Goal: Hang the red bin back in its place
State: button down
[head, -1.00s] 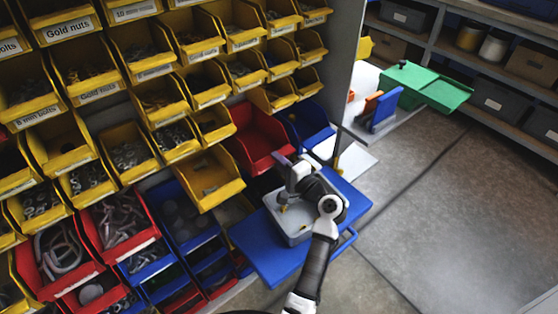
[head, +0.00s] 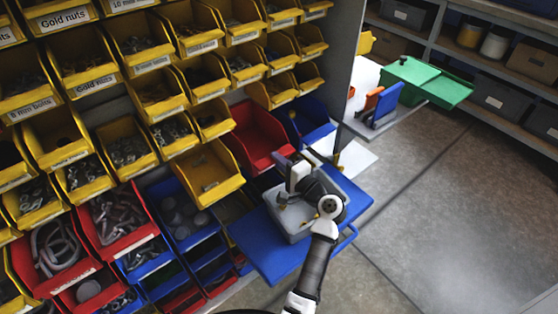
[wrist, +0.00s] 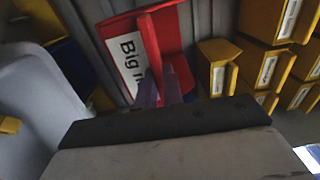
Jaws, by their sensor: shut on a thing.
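The red bin (head: 254,132) is at the right part of the bin rack, against the grey panel, between yellow bins and a blue bin. In the wrist view its red front with a white "Big n..." label (wrist: 128,62) shows, and the rest of the label is hidden. My gripper (head: 285,160) is at the bin's lower front edge. In the wrist view my fingers (wrist: 165,84) are closed on the bin's front wall. The bin's back is out of sight, so I cannot tell whether it is hooked on the panel.
A grey tub (head: 338,181) stands on a blue cart top (head: 267,257) below my gripper. The blue bin (head: 305,122) is close on the right. A tilted yellow bin (head: 208,172) is close on the left. Open floor (head: 440,220) lies to the right.

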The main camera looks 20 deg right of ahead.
jog(key=c, duration=1.5)
grip_release()
jog(key=shift+o, duration=0.2)
jog(key=b+v, duration=0.3)
jog(key=v, duration=1.1)
